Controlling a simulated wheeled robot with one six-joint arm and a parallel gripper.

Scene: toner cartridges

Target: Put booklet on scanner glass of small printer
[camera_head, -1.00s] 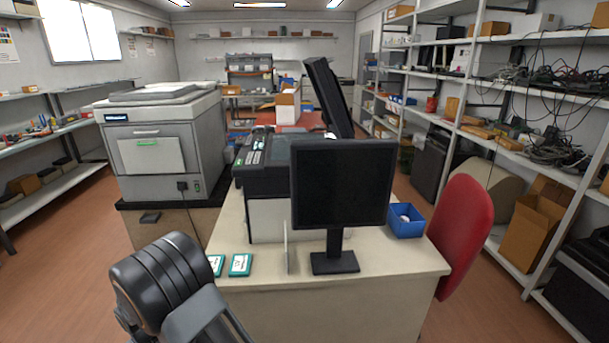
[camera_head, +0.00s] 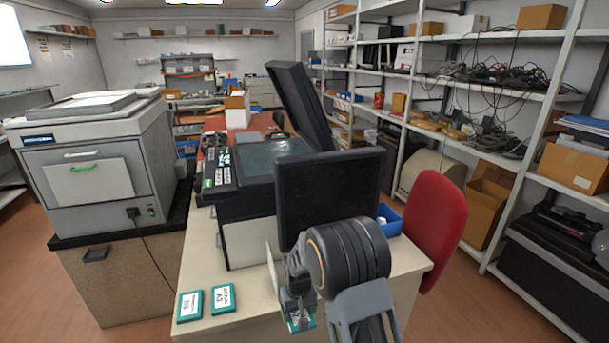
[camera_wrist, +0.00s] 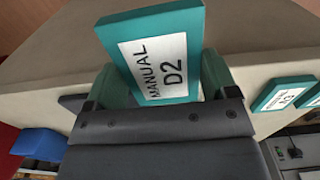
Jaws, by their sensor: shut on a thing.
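My gripper (camera_head: 298,318) is shut on a teal booklet with a white label reading "MANUAL D2" (camera_wrist: 155,62). In the wrist view the booklet stands out tilted from between the fingers; in the head view only a small teal part of it shows by the gripper. The gripper is in front of the black monitor, at the near side of the desk. The small printer (camera_head: 228,200) stands behind, with its dark lid (camera_head: 300,103) raised. Its scanner glass (camera_head: 265,158) is exposed and looks empty; the monitor and lid hide part of it.
The monitor (camera_head: 325,195) stands between my arm and the printer. Two other teal booklets, one marked A3 (camera_head: 222,299) and one beside it (camera_head: 190,305), lie on the desk (camera_head: 205,258). A blue bin (camera_head: 390,219) and red chair (camera_head: 430,230) are right; a large grey printer (camera_head: 100,165) is left.

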